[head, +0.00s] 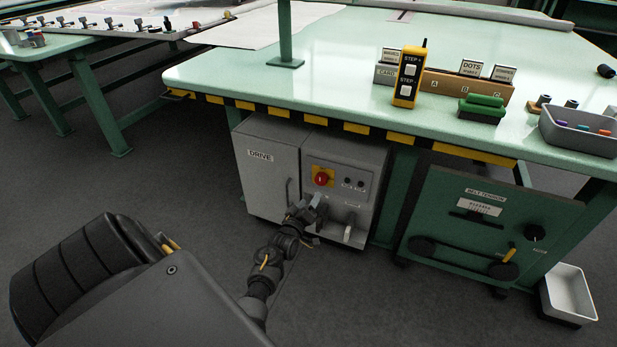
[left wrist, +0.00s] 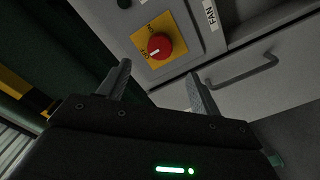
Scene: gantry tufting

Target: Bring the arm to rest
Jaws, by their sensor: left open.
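My left arm (head: 262,285) reaches forward and up to the front of the grey drive cabinet (head: 268,160) under the green table. My left gripper (head: 316,204) is just below and in front of the red rotary switch (head: 321,179) on its yellow plate. In the left wrist view the two fingers of the gripper (left wrist: 158,70) stand apart with nothing between them. The red switch (left wrist: 160,46) shows beyond the fingertips, and I see no contact. Its white mark points toward the lower left of that picture. My right gripper is not in view.
Cabinet handles flank the gripper; one handle (left wrist: 242,70) shows close in the wrist view. The table edge (head: 330,122) overhangs above. A green belt-tension panel (head: 480,225) and a white bin (head: 568,293) stand to the right. Open floor (head: 165,190) lies left.

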